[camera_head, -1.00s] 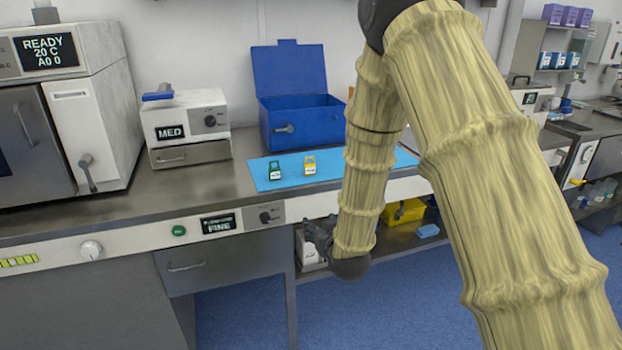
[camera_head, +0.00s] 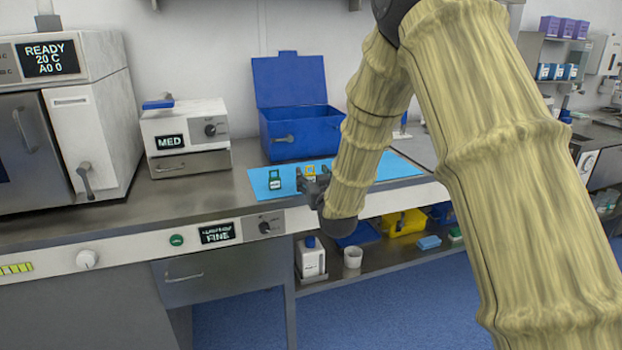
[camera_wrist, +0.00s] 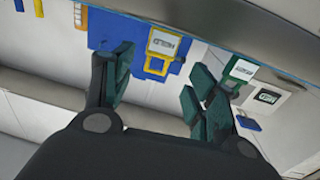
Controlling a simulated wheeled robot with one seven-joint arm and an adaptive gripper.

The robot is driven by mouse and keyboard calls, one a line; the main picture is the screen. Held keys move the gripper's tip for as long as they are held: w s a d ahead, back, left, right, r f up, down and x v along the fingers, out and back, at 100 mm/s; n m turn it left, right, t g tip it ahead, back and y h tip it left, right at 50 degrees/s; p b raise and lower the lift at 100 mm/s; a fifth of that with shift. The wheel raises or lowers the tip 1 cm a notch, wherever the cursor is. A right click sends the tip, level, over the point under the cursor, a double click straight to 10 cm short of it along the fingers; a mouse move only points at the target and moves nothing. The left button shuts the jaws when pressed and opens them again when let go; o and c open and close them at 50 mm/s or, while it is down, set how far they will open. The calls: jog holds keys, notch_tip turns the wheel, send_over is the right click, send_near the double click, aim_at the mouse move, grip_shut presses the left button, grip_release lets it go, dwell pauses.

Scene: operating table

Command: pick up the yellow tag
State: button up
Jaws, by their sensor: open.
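The yellow tag (camera_head: 310,168) stands on the light blue mat (camera_head: 259,183) on the counter, partly hidden behind my gripper (camera_head: 314,184) in the head view. In the wrist view the yellow tag (camera_wrist: 163,46), with a white label, shows ahead of and between the open fingers of my gripper (camera_wrist: 160,70). Nothing is between the fingertips, and the tag looks apart from them.
A green tag (camera_head: 275,180) stands left of the yellow one; in the wrist view it (camera_wrist: 241,69) shows near the right finger. An open blue box (camera_head: 292,129) stands behind the mat. A MED device (camera_head: 183,125) is to the left. The counter's front edge lies below my gripper.

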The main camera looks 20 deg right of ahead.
aim_at(310, 173)
jog(key=shift+w+d+f, duration=0.1)
jog(key=shift+w+d, duration=0.1)
jog(key=shift+w, duration=1.05)
jog(key=shift+w+d, duration=0.15)
jog(key=shift+w, duration=1.05)
jog(key=c, duration=1)
